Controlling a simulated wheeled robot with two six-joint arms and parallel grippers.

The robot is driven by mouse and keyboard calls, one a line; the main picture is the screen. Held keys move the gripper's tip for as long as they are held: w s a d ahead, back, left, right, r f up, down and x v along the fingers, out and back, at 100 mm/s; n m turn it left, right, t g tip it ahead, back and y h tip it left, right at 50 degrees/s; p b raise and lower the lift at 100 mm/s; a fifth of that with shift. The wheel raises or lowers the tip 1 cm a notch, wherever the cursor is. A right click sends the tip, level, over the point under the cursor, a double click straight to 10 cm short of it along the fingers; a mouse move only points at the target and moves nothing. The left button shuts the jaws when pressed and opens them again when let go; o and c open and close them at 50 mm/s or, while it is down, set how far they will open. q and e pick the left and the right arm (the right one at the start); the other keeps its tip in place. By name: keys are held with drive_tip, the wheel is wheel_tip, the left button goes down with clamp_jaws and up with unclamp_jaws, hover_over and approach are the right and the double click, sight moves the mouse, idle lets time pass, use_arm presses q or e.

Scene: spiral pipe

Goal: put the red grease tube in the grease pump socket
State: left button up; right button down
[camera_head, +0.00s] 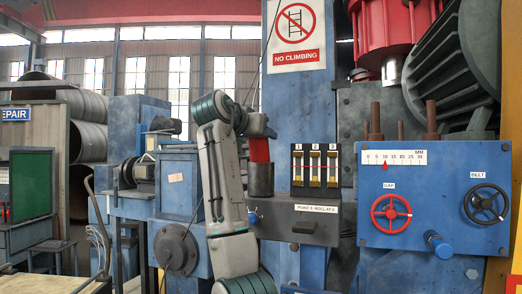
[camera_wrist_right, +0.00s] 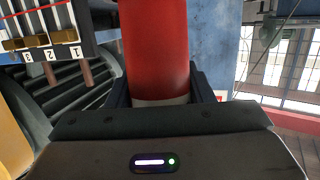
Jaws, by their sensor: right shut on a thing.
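The red grease tube (camera_head: 260,149) is held by my right gripper (camera_head: 258,128), just above a dark cylindrical cup, the grease pump socket (camera_head: 260,181). The tube leans slightly, and its lower end meets the socket's rim in the head view; I cannot tell whether it is inside. In the right wrist view the red tube (camera_wrist_right: 155,45) runs up between the two dark fingers, with a pale band at its near end. The right gripper (camera_wrist_right: 162,92) is shut on it. The socket is not clear in the wrist view. My left gripper is not in view.
A gauge panel with three slots (camera_head: 316,167) stands right of the socket. Farther right is a blue box (camera_head: 430,200) with a red handwheel (camera_head: 391,213) and a black handwheel (camera_head: 486,204). Blue machinery (camera_head: 180,190) stands to the left.

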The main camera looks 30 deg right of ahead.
sight(266, 153)
drive_tip(key=f, duration=0.2)
drive_tip(key=d+f+p, duration=0.1)
drive_tip(key=shift+w+f, duration=0.2)
drive_tip(key=shift+f, duration=0.2)
drive_tip(key=shift+d+f, duration=0.15)
drive_tip(key=shift+f, duration=0.2)
drive_tip(key=c, duration=1.1)
unclamp_jaws()
drive_tip(key=o, duration=0.4)
drive_tip(key=shift+d, duration=0.1)
drive_tip(key=shift+c, duration=0.2)
drive_tip(key=shift+o, duration=0.3)
drive_tip(key=shift+w+d+f, duration=0.2)
drive_tip(key=shift+w+d, duration=0.05)
drive_tip(key=shift+d, duration=0.2)
use_arm(q)
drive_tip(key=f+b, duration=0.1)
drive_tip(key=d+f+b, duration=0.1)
drive_tip(key=b, duration=0.1)
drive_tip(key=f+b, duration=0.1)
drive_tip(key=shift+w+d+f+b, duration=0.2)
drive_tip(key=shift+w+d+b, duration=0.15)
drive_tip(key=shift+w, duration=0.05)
use_arm(e)
drive_tip(key=v, duration=1.2)
drive_tip(key=shift+a+r, duration=0.2)
drive_tip(key=shift+a, duration=0.15)
